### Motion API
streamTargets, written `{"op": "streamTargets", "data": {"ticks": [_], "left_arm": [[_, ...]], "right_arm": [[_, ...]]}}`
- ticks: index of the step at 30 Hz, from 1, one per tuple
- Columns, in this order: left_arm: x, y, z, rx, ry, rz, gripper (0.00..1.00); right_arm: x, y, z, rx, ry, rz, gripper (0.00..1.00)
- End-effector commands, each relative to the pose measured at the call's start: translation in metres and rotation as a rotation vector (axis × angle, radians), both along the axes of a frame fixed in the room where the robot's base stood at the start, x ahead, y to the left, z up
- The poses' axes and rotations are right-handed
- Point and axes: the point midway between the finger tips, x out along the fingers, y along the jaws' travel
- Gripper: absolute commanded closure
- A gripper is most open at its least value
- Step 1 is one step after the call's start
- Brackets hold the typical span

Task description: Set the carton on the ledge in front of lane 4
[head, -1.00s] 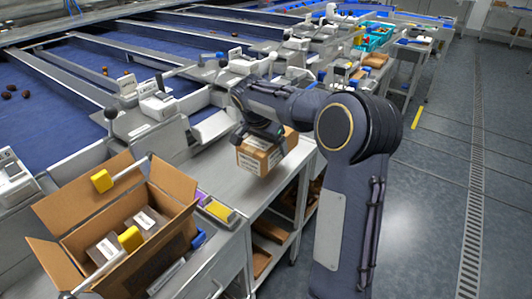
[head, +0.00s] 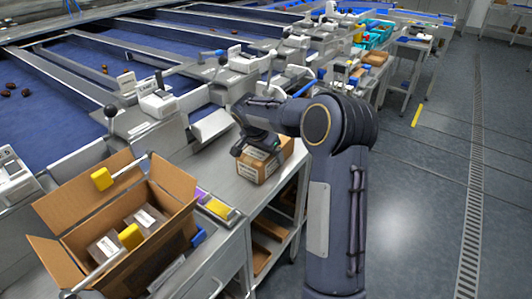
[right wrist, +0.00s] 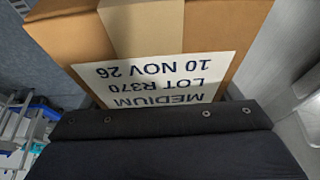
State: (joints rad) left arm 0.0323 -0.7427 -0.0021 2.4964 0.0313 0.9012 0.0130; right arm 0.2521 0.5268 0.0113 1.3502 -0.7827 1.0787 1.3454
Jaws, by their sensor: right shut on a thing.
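A brown cardboard carton (head: 256,164) with a white label is in my right gripper (head: 255,143), over the right part of the grey metal ledge (head: 226,181). The gripper is shut on it from above; I cannot tell if its base touches the ledge. In the right wrist view the carton (right wrist: 210,30) fills the top, with a tape strip and an upside-down label reading MEDIUM, LOT R370, 10 NOV 26. The dark gripper (right wrist: 160,118) lies across its near edge. A lane sign (head: 149,85) stands behind the ledge, its number unreadable.
An open cardboard box (head: 165,267) with packs inside stands on the left. A yellow-topped block (head: 218,208) and a blue item (head: 198,237) lie beside it. Blue sorting lanes (head: 60,135) run behind. Shelves are below the ledge; open floor (head: 420,200) is at right.

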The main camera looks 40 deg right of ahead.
Motion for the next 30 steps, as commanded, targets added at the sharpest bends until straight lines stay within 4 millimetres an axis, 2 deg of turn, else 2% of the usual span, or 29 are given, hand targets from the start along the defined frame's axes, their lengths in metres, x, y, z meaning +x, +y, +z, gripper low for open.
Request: {"op": "streamTargets", "data": {"ticks": [1, 5, 11, 15, 30], "left_arm": [[0.0, 0.0, -0.002, 0.0, 0.0, 0.0, 0.64], [0.0, 0.0, -0.001, 0.0, 0.0, 0.0, 0.64], [0.0, 0.0, 0.0, 0.0, 0.0, 0.0, 0.64], [0.0, 0.0, 0.002, 0.0, 0.0, 0.0, 0.64], [0.0, 0.0, 0.003, 0.0, 0.0, 0.0, 0.64]], "right_arm": [[0.0, 0.0, -0.002, 0.0, -0.001, 0.0, 0.15], [0.0, 0.0, -0.001, 0.0, 0.0, 0.0, 0.0], [0.0, 0.0, 0.0, 0.0, 0.0, 0.0, 0.0], [0.0, 0.002, 0.008, 0.0, -0.003, 0.001, 0.0], [-0.01, 0.038, 0.097, 0.0, -0.003, 0.001, 0.0]]}}
